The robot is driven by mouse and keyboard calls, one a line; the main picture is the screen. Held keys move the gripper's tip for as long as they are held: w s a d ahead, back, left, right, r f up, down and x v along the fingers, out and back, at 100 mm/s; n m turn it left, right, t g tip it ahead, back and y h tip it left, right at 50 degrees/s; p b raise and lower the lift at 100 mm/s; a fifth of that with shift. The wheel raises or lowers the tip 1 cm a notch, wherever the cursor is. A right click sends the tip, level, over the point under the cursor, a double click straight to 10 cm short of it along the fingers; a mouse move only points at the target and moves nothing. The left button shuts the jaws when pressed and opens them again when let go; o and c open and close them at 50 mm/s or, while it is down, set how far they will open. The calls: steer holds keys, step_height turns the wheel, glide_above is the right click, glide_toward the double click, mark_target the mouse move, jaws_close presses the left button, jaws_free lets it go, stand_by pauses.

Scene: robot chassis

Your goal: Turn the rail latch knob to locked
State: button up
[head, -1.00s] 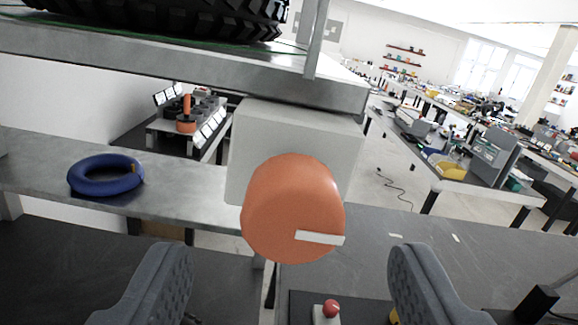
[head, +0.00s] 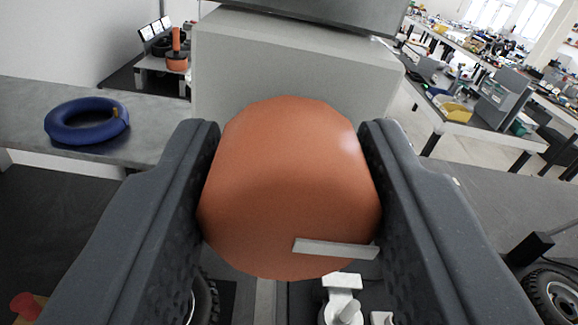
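The rail latch knob (head: 288,185) is a large orange round knob on the front of a pale grey block. A white pointer bar (head: 335,249) on its face runs from near the lower middle to the lower right edge, almost level and pointing right. My gripper (head: 289,130) has one dark padded finger on each side of the knob. Both fingers lie against its sides, with no clear gap showing. The knob's sides are partly hidden by the fingers. No lock markings can be read.
The grey block (head: 285,62) fills the space behind the knob, under a metal rail (head: 330,10). A blue ring (head: 87,122) lies on a grey shelf at left. White fittings (head: 342,295) and a black wheel (head: 555,292) are below and at lower right. Workbenches stand far right.

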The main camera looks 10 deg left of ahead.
steer(key=shift+c, duration=1.3)
steer(key=shift+a, duration=0.15)
steer(key=shift+n, duration=0.3)
steer(key=shift+d+n+p, duration=0.2)
steer(key=shift+n+p, duration=0.4)
steer(key=shift+n, duration=0.6)
steer(key=n+p, duration=0.1)
steer(key=n, duration=0.4)
steer(key=shift+p, duration=0.3)
steer(key=n, duration=0.5)
steer(key=shift+f+n+p, duration=0.25)
steer(key=shift+n+p, duration=0.15)
steer(key=shift+a+f+n, duration=0.1)
steer(key=shift+n, duration=2)
